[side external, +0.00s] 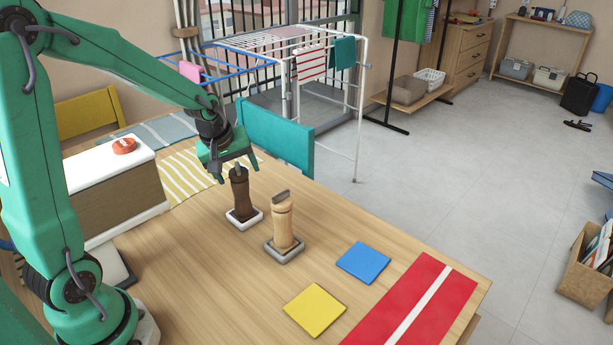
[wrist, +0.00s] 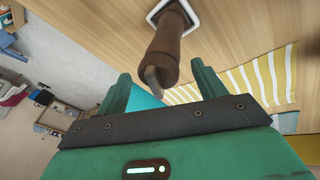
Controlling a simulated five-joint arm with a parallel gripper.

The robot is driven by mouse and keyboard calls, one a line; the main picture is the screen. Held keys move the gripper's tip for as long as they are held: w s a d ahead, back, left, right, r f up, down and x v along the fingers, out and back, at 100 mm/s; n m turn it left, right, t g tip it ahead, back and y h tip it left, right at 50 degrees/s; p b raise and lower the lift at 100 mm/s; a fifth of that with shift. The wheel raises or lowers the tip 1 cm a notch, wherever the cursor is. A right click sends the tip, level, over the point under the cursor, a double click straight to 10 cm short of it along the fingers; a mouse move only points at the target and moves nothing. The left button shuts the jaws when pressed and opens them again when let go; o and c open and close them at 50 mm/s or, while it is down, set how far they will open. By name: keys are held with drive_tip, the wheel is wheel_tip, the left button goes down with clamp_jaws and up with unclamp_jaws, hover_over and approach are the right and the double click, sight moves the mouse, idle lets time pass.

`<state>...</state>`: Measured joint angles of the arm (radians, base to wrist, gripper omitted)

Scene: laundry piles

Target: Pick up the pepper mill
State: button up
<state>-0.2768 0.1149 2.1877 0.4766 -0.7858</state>
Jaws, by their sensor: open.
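A dark brown mill (side external: 239,197) stands upright on a small white-rimmed base (side external: 245,224) on the wooden table. A light wooden mill (side external: 283,222) with a grey top piece stands on a grey base (side external: 284,256) to its right and nearer. No label shows which one holds pepper. My gripper (side external: 233,172) is open, pointing down at the top of the dark mill. In the wrist view the dark mill (wrist: 168,50) reaches toward the space between the open fingers of my gripper (wrist: 160,78). I cannot tell whether they touch it.
A blue square (side external: 363,262), a yellow square (side external: 314,310) and a red cloth with a white stripe (side external: 440,283) lie on the table's right part. A white-topped box (side external: 88,163) carries a red round object (side external: 124,146). A teal chair back (side external: 275,137) stands behind the table edge.

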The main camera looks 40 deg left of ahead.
drive_tip(key=shift+c, duration=0.4)
drive_tip(key=c, duration=1.4)
drive_tip(key=shift+c, duration=0.2)
drive_tip(key=shift+r, duration=0.1)
drive_tip(key=shift+r, duration=4.95)
